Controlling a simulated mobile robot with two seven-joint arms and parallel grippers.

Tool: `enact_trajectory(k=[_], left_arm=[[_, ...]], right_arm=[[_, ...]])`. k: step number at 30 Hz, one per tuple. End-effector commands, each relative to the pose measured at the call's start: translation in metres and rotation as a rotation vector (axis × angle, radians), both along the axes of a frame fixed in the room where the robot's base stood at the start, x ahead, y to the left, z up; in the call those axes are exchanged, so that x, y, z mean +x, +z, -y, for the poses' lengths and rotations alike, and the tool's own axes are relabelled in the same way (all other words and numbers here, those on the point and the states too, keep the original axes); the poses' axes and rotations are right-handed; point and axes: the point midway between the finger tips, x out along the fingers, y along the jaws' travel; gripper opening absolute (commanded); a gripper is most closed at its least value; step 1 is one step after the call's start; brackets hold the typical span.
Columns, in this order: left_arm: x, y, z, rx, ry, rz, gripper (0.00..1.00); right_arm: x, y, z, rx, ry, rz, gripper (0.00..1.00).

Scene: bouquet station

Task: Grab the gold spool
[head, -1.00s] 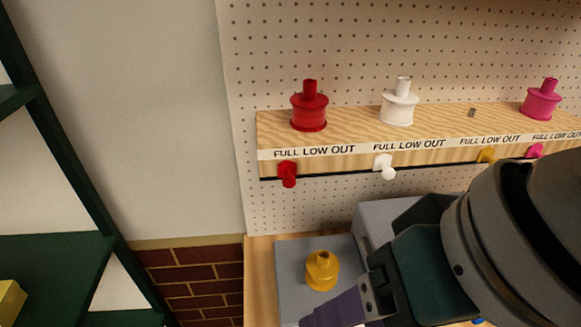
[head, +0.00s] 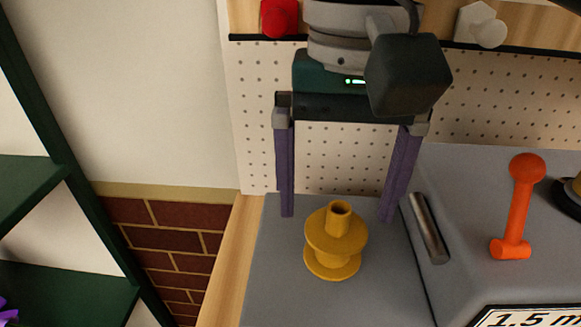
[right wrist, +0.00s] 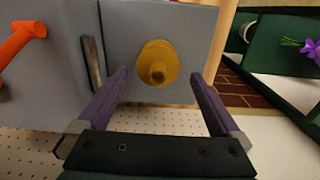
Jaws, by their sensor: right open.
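The gold spool (head: 335,250) stands upright on a grey surface (head: 282,300) in the head view, with its narrow neck up. My right gripper (head: 336,216) is open, with its two purple fingers spread wide. Its fingertips are just behind the spool in the head view, one on each side, and nothing is between them. In the right wrist view the spool (right wrist: 158,68) lies ahead, between and just beyond the fingertips (right wrist: 158,78). I cannot tell whether either finger touches it. My left gripper is not in view.
An orange lever (head: 517,210) and a metal bar (head: 428,228) are on the grey machine to the right. A pegboard (head: 262,110) rises behind. A wooden edge (head: 228,265) borders the left, and a green shelf (head: 70,290) stands farther left.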

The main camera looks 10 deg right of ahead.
Motion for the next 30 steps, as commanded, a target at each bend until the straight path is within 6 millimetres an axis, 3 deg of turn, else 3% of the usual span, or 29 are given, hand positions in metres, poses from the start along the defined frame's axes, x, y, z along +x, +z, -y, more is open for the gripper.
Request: enact_trajectory(k=[12,21,30], left_arm=[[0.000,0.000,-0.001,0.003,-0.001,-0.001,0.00],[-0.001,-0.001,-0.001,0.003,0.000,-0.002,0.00],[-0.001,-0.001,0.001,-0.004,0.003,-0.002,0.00]], right_arm=[[-0.001,-0.053,0.003,0.001,0.002,0.001,1.00],[0.000,-0.060,0.003,0.001,0.003,0.003,1.00],[0.000,-0.060,0.003,0.001,0.003,0.003,0.67]])
